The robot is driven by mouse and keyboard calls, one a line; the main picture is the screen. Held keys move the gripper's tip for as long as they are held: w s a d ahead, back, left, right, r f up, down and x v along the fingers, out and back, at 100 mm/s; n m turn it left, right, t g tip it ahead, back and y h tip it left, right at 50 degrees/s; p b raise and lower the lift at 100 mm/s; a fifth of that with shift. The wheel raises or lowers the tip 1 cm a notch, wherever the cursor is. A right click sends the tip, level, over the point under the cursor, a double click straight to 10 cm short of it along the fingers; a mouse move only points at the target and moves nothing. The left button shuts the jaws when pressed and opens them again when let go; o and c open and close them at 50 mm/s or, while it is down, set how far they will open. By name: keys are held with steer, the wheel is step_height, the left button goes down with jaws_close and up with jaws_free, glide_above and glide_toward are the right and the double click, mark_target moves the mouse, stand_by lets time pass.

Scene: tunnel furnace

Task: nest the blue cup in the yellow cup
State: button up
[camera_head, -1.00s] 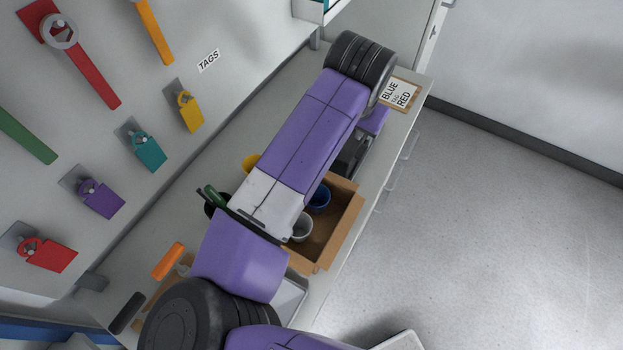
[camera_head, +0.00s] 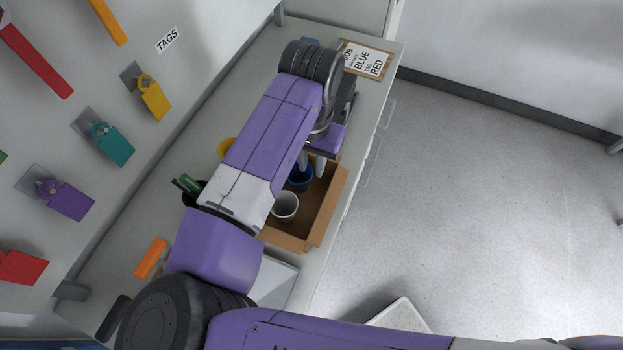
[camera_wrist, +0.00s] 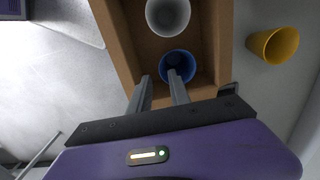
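The blue cup (camera_head: 300,181) stands in a cardboard box; in the wrist view (camera_wrist: 188,66) its open mouth faces the camera. My gripper (camera_head: 312,170) is open and empty over the box at the blue cup. In the wrist view, one finger of my gripper (camera_wrist: 160,76) reaches over the cup's mouth and the other is beside the cup's left side. I cannot tell whether either touches it. The yellow cup (camera_wrist: 274,45) is outside the box, on the bench. In the head view the yellow cup (camera_head: 227,147) is mostly hidden behind my arm.
A white cup (camera_wrist: 168,17) stands in the cardboard box (camera_head: 329,211) beside the blue cup. The box walls stand close around my fingers. A dark holder with a green-handled item (camera_head: 190,188) and an orange-handled tool (camera_head: 152,257) are on the bench. A job card (camera_head: 365,59) lies at the far end.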

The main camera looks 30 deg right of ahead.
steer(key=shift+f+b, duration=1.05)
steer(key=shift+f, duration=1.1)
jaws_close()
step_height(320, 180, up, 14)
steer(key=p, duration=0.6)
